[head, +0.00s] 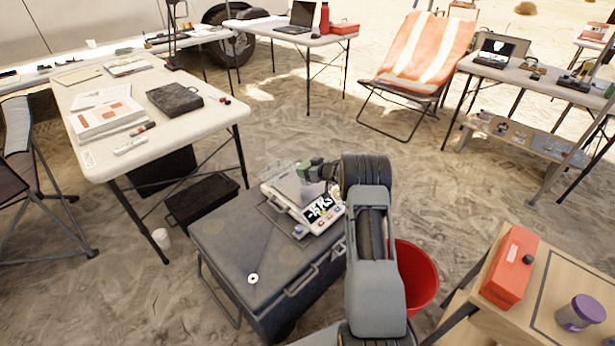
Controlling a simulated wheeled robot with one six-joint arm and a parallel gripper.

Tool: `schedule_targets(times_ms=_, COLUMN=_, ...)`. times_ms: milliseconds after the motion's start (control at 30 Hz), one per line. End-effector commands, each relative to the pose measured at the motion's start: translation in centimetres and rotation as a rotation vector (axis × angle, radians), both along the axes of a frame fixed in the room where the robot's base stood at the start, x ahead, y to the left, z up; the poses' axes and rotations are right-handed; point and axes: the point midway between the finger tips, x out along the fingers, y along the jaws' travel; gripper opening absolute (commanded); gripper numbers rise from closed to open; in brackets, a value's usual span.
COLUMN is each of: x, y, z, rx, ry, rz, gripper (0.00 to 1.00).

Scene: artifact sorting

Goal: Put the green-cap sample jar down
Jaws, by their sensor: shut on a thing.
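My gripper (313,172) is at the end of my arm, left of the dark wrist, over a white digital scale (322,208). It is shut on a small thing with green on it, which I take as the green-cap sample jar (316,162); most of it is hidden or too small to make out. I cannot tell whether the jar touches the scale's plate. The scale stands on a grey case (225,245) and its display is lit.
A red bucket (422,278) stands right of the case, partly behind my arm. A wooden table at right holds an orange box (510,265) and a purple-lidded jar (580,312). A small white ring (253,278) lies on the case lid, whose front left is mostly clear.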

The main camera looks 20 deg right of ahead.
Motion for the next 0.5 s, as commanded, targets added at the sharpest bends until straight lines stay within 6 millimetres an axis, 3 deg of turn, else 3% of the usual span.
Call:
schedule_targets(times_ms=300, x=0.5, y=0.0, z=-3.4, rx=0.002, ry=0.001, rz=-0.001, gripper=0.39)
schedule_targets(times_ms=500, x=0.5, y=-0.1, z=-3.6, rx=0.001, ry=-0.002, rz=0.0, gripper=0.39)
